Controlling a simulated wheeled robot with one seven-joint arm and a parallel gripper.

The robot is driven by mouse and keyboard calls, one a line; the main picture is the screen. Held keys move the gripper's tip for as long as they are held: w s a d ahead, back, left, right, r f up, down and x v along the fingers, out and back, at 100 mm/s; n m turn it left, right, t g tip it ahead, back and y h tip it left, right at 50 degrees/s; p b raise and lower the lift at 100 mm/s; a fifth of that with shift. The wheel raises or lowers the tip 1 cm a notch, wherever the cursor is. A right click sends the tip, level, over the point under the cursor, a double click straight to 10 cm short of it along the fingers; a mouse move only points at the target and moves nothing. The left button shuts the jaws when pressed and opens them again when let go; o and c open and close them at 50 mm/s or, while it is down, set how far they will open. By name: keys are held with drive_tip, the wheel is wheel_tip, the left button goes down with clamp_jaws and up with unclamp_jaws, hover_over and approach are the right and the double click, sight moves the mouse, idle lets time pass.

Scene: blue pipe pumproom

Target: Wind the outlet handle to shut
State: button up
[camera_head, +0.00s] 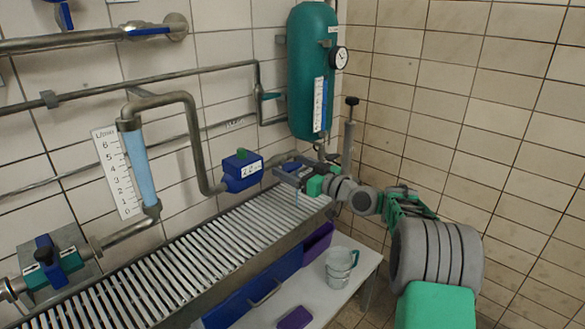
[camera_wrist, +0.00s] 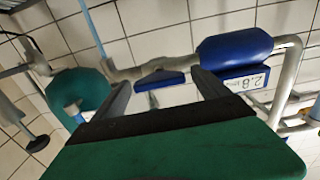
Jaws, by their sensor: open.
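A blue handle (camera_wrist: 160,80) sits on the grey pipe between the blue meter and the green tank in the wrist view; no label on it is readable. My gripper (camera_head: 288,172) is at this pipe, right of the blue meter in the head view, and hides most of the handle there. In the wrist view its two dark fingers (camera_wrist: 160,76) are spread, with the handle showing in the gap between their tips. I cannot tell whether the handle is between the fingers or just beyond them. The fingers are not closed on anything.
The blue meter (camera_head: 242,170), reading about 2.8, is close beside my gripper. The green tank (camera_head: 313,70) with a gauge (camera_head: 339,58) stands behind. A slatted trough (camera_head: 150,285) runs below. A grey jug (camera_head: 340,266) stands on a white bench (camera_head: 362,258). Another blue-handled valve (camera_head: 46,252) is far left.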

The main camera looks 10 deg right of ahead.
drive_tip(key=shift+w+a, duration=0.15)
drive_tip(key=shift+c, duration=0.5)
drive_tip(key=c, duration=1.3)
